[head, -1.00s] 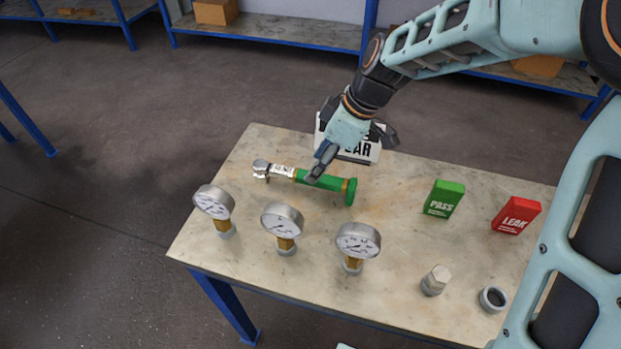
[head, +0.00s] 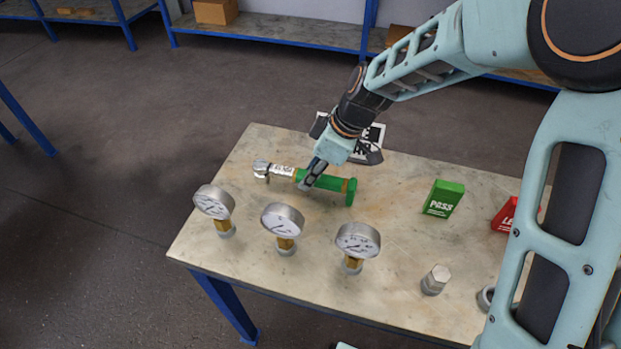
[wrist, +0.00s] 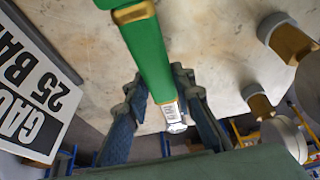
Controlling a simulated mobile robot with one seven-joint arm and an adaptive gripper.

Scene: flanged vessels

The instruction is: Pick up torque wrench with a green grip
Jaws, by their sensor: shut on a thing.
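The torque wrench (head: 322,183) has a green grip, a silver ratchet head at its left end and a flared green end at its right. It lies across the table, left of the middle. My gripper (head: 307,184) is at the head-side part of the green grip, shut on it. In the wrist view the wrench (wrist: 150,55) runs between the two fingers (wrist: 152,95) of my gripper, one on each side. I cannot tell whether it is lifted off the table.
Several pressure gauges, such as one (head: 283,222), stand along the table's front left. A white sign (wrist: 35,85) stands behind my gripper. A green PASS block (head: 443,198), a red block (head: 505,215), a hex plug (head: 435,280) and a ring (head: 486,297) are at the right.

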